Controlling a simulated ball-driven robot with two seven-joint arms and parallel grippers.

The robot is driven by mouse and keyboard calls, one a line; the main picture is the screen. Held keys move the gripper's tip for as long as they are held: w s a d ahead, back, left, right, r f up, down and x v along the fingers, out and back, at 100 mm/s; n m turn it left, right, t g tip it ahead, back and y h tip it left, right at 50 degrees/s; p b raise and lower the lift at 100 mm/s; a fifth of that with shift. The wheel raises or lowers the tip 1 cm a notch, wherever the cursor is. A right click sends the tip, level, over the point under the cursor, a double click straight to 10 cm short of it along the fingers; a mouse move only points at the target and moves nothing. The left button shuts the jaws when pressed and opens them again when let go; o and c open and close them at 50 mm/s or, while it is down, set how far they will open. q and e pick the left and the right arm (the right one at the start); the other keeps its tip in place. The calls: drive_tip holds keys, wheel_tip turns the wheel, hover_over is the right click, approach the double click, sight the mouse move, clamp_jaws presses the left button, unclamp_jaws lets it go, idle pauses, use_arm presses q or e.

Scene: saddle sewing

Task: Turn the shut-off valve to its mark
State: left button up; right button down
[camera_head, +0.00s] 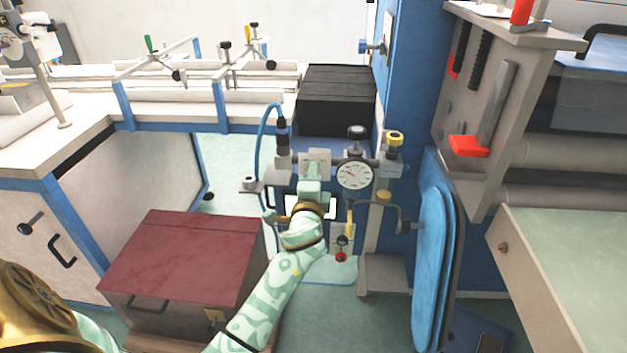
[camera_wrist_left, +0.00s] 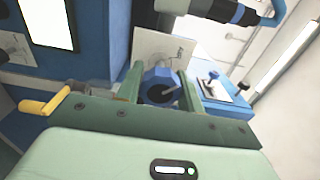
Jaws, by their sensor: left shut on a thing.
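The shut-off valve's blue knob (camera_wrist_left: 160,86) sits between the two green fingers of my left gripper (camera_wrist_left: 159,76) in the left wrist view. A pale plate (camera_wrist_left: 163,50) with dark marking stands behind the knob; the marking is too small to read. In the head view my left gripper (camera_head: 314,180) reaches up to the pale plate (camera_head: 316,157) left of the round gauge and covers the knob. The gripper is shut on the knob. The knob's angle relative to the mark cannot be told. My right gripper is not in view.
A white-faced gauge (camera_head: 354,176) and black knob (camera_head: 356,131) are close right of my gripper. A blue hose (camera_head: 263,140) runs on its left. A dark red box (camera_head: 185,258) stands lower left, and a blue padded panel (camera_head: 432,262) stands right.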

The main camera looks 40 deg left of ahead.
use_arm(q)
drive_tip(key=shift+f, duration=0.15)
idle(0.3)
drive_tip(key=o, duration=1)
drive_tip(key=shift+s, duration=0.1)
drive_tip(key=p+v, duration=0.1)
drive_tip(key=v, duration=0.6)
drive_tip(key=shift+s, duration=0.2)
